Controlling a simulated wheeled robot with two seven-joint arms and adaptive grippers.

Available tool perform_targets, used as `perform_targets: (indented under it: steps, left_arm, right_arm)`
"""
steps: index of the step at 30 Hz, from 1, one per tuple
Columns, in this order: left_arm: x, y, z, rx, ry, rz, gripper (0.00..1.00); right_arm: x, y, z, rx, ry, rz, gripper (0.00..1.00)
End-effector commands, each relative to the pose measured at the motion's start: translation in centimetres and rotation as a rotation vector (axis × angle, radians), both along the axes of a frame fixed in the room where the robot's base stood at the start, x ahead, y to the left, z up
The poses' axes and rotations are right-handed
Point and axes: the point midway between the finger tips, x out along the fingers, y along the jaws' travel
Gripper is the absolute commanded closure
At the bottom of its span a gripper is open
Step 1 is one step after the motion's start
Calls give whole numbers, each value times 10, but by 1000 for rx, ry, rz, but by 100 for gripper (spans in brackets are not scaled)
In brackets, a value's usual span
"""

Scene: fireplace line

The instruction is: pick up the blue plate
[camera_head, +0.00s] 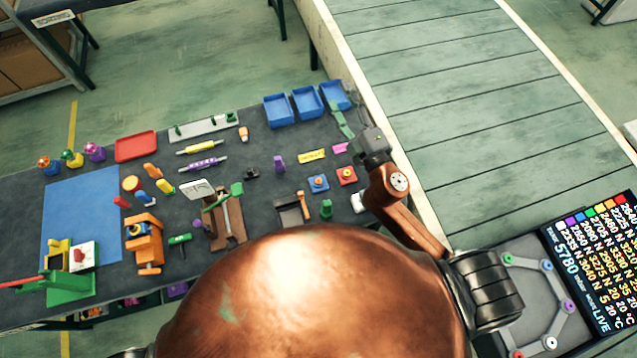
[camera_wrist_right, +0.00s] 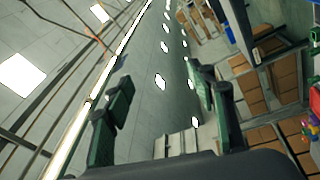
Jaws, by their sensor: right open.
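A flat blue plate (camera_head: 82,212) lies on the left part of the dark workbench in the head view. Its lower edge is partly covered by small coloured fixtures. My right gripper (camera_head: 340,118) is far to the right of it, by the bench's right end, overlapping the front of the rightmost blue bin in the picture. In the right wrist view, its green fingers (camera_wrist_right: 160,78) stand wide apart with nothing between them. That view does not show the plate. My left gripper is not in view.
Three blue bins (camera_head: 307,102) stand at the bench's back right. A red tray (camera_head: 136,146), an orange vise (camera_head: 146,240) and several small tools crowd the bench between plate and gripper. A slatted conveyor (camera_head: 440,90) runs along the right. My copper-coloured body hides the bench's front.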

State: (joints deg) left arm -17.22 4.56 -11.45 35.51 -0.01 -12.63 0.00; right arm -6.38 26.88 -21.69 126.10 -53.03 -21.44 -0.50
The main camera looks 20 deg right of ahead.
Motion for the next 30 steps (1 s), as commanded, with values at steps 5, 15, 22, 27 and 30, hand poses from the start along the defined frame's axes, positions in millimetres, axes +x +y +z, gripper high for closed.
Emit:
perform_targets:
  steps: [5, 15, 22, 27, 30]
  left_arm:
    - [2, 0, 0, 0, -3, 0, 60]
    - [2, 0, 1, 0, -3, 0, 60]
    - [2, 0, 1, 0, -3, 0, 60]
    - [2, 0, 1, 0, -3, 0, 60]
    - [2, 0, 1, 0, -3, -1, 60]
  right_arm:
    - [-34, 152, 12, -533, -303, 438, 49]
    - [-82, 167, -216, -1647, -337, 1140, 49]
    - [-61, 62, -283, -2058, -115, 1318, 49]
    - [-55, 43, -299, -2123, -59, 1345, 49]
    - [-52, 47, -310, -2123, -59, 1345, 49]
